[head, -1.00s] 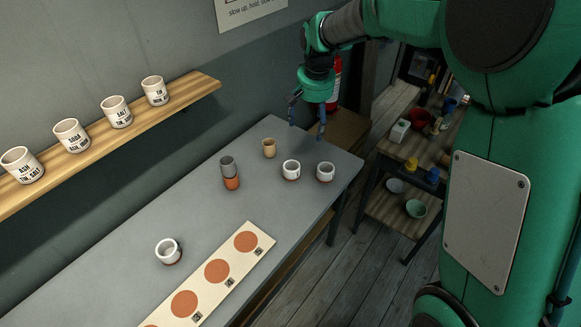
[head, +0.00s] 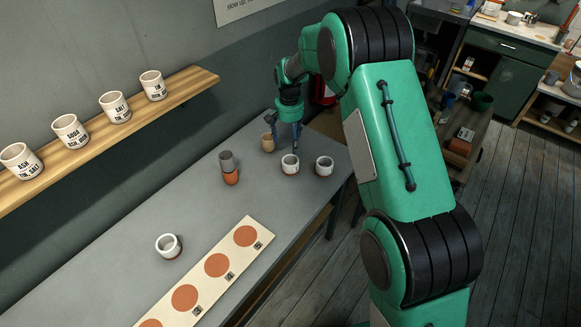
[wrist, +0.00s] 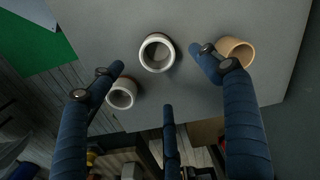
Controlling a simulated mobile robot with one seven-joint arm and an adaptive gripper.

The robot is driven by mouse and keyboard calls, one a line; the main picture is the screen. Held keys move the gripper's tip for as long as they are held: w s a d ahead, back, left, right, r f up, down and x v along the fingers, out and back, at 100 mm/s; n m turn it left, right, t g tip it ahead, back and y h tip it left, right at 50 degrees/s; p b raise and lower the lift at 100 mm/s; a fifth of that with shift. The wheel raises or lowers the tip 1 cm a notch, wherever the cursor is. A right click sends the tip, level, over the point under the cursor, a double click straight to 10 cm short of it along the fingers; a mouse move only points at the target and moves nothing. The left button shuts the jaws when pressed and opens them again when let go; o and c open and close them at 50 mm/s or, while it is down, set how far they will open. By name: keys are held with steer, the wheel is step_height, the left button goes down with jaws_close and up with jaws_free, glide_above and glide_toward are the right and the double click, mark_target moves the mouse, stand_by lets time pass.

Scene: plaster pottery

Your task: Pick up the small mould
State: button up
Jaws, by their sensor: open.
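Two small white cups with reddish-brown bases, which look like plaster moulds, stand at the far end of the grey table: a left one (head: 290,164) and a right one (head: 324,166). A third white cup (head: 168,246) stands nearer. I cannot tell which is the small mould. My gripper (head: 284,138) is open and empty, just behind the left far cup. In the wrist view, that cup (wrist: 157,52) is between the upper fingertips, apart from them. The right far cup (wrist: 121,93) is below the left fingertip. A tan cup (wrist: 236,52) is close beside the right finger.
A grey cylinder (head: 227,161) stands on a terracotta one (head: 231,177) left of the cups. A cream board (head: 206,284) with terracotta discs lies on the table's front. Several labelled white pots stand on the wall shelf (head: 190,88). The table (head: 210,215) is clear between these things.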

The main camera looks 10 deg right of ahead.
steer(key=shift+f, duration=0.1)
stand_by(0.3)
steer(key=b, duration=0.1)
glide_toward(291, 163)
steer(key=shift+s+a+f, duration=0.25)
steer(key=shift+s+f, duration=0.25)
steer(key=shift+s, duration=0.1)
steer(key=shift+s+a+f, duration=0.2)
steer(key=shift+s+f, duration=0.25)
steer(key=shift+s, duration=0.15)
steer(key=shift+f, duration=0.1)
steer(key=shift+s+d+f+b, duration=0.15)
steer(key=shift+f+b, duration=0.3)
steer(key=shift+f, duration=2.05)
steer(key=c, duration=1.4)
steer(key=shift+r, duration=0.1)
steer(key=shift+c, duration=0.2)
